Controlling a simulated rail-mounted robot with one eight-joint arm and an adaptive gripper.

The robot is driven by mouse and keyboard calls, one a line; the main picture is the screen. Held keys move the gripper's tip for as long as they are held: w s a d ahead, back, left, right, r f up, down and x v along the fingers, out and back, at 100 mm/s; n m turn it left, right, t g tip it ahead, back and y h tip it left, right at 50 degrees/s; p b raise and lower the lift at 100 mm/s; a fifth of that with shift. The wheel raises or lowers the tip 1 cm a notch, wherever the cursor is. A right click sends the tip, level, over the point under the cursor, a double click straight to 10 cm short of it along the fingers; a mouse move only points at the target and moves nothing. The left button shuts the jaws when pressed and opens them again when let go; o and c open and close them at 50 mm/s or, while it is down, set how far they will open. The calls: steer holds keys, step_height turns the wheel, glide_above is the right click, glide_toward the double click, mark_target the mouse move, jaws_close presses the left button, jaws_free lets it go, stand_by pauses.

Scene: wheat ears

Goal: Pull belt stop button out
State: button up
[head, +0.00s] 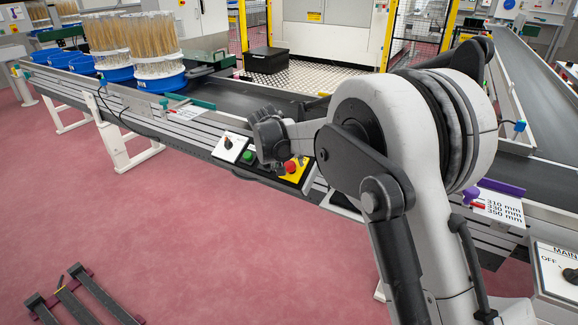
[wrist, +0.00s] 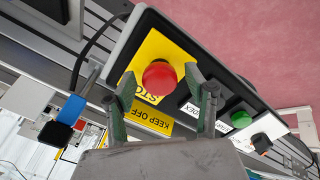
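The red belt stop button (wrist: 160,77) is a round mushroom knob on a yellow STOP plate (wrist: 150,53) of a dark control box. In the head view the red button (head: 290,166) shows on the front side of the belt, just right of my gripper (head: 268,142). In the wrist view my gripper (wrist: 160,80) is open, with one finger on each side of the button and a visible gap on both sides. Whether the fingertips reach down beside the knob is unclear. The button's stem is hidden under its cap.
A green button (wrist: 240,119) and a black rotary switch (wrist: 261,141) sit along the same box. A blue clamp (wrist: 72,110) is at the left of the wrist view. The conveyor (head: 240,98) carries blue tubs (head: 160,82) with wheat ears at the left.

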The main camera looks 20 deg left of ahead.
jaws_close()
steer(key=shift+r, duration=0.1)
steer(key=shift+p+v, duration=0.65)
steer(key=shift+v, duration=0.15)
steer(key=shift+o, duration=0.6)
jaws_free()
steer(key=shift+s, duration=0.1)
